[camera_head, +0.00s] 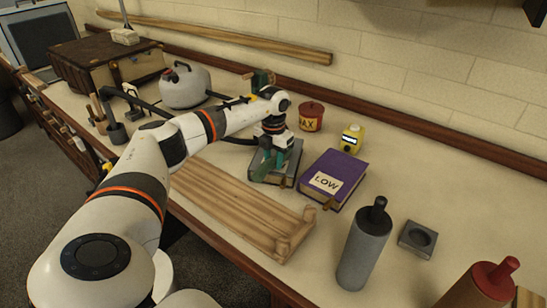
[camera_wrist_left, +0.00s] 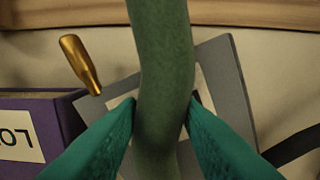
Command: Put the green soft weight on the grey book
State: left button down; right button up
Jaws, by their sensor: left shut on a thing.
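The green soft weight (camera_wrist_left: 165,60) is a long, limp dark-green roll between the teal fingers of my left gripper (camera_wrist_left: 162,125) in the left wrist view. My left gripper (camera_head: 268,163) is shut on it, over the grey book (camera_head: 292,158) in the head view. The grey book (camera_wrist_left: 228,75) shows behind the weight in the wrist view, partly covered by it and the fingers. I cannot tell whether the weight touches the book. My right gripper is not in view.
A purple book (camera_head: 346,168) labelled LOW lies just right of the grey book. A wooden rack (camera_head: 235,205) lies in front. A red wax pot (camera_head: 311,116) and yellow bottle (camera_head: 351,139) stand behind. A grey bottle (camera_head: 364,248) stands at front right. A brass-coloured piece (camera_wrist_left: 80,62) lies near the books.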

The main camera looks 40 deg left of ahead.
aim_at(274, 158)
pick_arm(q)
jog(key=c, duration=1.3)
grip_release()
jog(key=shift+o, duration=1.4)
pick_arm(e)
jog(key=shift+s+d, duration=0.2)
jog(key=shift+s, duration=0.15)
pick_arm(q)
notch_tip(274, 158, up, 12)
jog(key=shift+b, duration=0.3)
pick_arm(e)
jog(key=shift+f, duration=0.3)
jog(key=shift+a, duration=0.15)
